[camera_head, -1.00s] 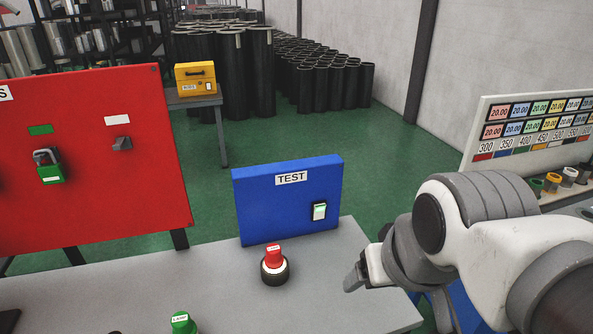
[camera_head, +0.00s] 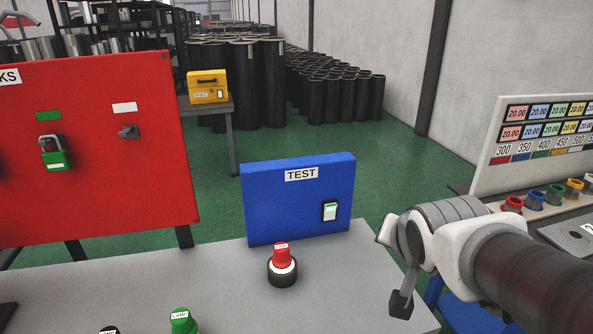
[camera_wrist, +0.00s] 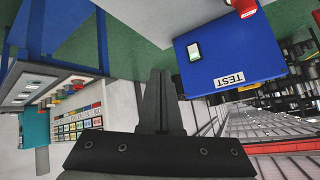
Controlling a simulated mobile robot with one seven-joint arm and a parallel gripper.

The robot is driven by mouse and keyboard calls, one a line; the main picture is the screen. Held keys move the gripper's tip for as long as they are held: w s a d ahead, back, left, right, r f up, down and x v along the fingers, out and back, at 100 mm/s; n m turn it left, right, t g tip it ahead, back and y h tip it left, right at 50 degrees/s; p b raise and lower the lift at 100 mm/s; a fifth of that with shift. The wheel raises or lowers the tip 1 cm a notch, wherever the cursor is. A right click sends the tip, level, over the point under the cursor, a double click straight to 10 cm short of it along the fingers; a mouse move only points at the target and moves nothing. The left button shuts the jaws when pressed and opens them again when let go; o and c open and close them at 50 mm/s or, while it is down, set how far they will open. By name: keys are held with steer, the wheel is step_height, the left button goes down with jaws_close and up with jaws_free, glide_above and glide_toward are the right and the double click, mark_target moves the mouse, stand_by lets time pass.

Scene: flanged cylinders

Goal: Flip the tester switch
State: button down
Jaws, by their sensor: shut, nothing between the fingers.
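The blue tester box labelled TEST (camera_head: 290,212) stands at the back edge of the grey table. Its switch (camera_head: 330,211) is a black-framed rocker with a lit white-green face, low on the right of the front panel. In the wrist view the switch (camera_wrist: 194,52) and box (camera_wrist: 235,62) appear upside down. My gripper (camera_head: 402,303) is to the right of the box, near the table's right edge, apart from the switch and pointing downward. In the wrist view the fingers (camera_wrist: 160,95) are together, with nothing held.
A red-topped cylinder (camera_head: 282,262) stands on the table in front of the box. A green LAMP-labelled piece (camera_head: 182,321) is nearer. A red lock panel (camera_head: 90,150) stands left. A bench with coloured flanged pieces (camera_head: 535,200) and a label board (camera_head: 545,140) is right.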

steer(key=w+a+f+m+t+y+b, duration=0.1)
steer(key=w+f+m+t+y+b, duration=0.3)
steer(key=w+f+m+b, duration=0.5)
steer(key=w+f+t+b, duration=0.2)
steer(key=w+f, duration=0.1)
steer(key=f, duration=0.1)
steer(key=shift+a+f+m+t+y+b, duration=0.2)
steer(key=shift+a+m+t+y+b, duration=0.1)
steer(key=shift+m+t+b, duration=0.1)
steer(key=shift+w, duration=0.15)
steer(key=b, duration=0.2)
glide_toward(330, 210)
steer(key=x, duration=0.5)
steer(key=shift+w+f, duration=0.15)
steer(key=shift+f, duration=0.1)
steer(key=shift+w+r, duration=0.15)
steer(key=shift+w, duration=0.45)
